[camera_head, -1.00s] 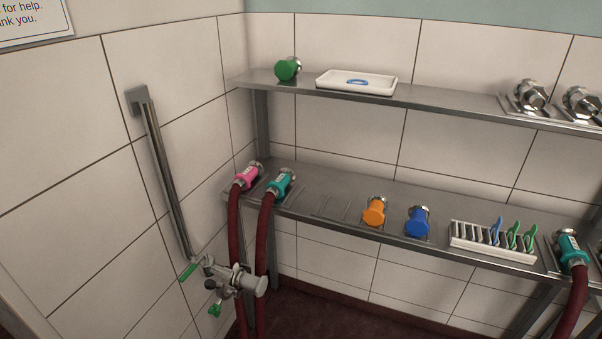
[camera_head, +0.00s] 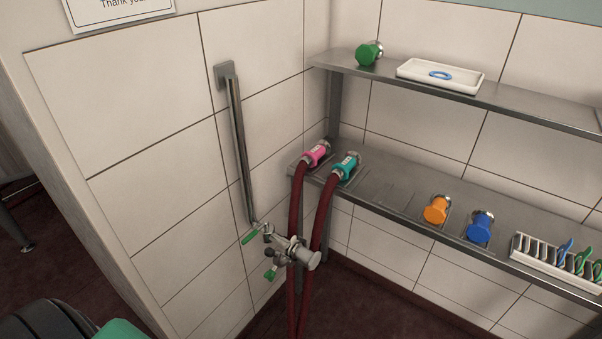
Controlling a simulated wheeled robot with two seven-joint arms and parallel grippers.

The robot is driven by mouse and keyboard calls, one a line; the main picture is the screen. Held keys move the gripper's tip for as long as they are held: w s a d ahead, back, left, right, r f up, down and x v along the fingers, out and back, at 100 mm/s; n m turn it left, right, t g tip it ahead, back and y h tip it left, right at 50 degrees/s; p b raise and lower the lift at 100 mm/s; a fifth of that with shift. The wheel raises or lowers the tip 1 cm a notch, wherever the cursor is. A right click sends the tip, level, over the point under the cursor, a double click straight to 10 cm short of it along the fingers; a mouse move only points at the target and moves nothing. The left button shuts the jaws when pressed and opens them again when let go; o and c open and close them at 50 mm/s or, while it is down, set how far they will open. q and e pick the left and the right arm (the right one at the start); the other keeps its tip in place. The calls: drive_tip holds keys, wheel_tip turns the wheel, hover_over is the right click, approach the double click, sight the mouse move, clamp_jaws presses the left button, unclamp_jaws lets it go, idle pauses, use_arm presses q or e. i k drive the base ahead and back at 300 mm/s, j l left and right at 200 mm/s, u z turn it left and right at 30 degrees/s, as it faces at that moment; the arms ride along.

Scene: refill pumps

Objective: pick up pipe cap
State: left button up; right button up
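A wall pipe with a valve (camera_head: 287,251) comes down the left wall. Its short grey end piece (camera_head: 313,260), which looks like a cap, points right beside the red hoses. On the lower shelf an orange cap-like piece (camera_head: 437,209) and a blue one (camera_head: 480,226) sit side by side. A green one (camera_head: 368,53) lies at the left end of the upper shelf. I cannot tell from the view which of these is the pipe cap. Neither gripper shows in the head view.
Pink (camera_head: 317,153) and teal (camera_head: 346,166) hose couplings rest on the lower shelf's left end, their red hoses hanging down. A white tray (camera_head: 411,83) holds a blue ring. A white rack (camera_head: 534,262) holds clips. A dark object with green is cut off at bottom left.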

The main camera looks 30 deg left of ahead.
sight(299, 251)
drive_tip(key=u, duration=1.1)
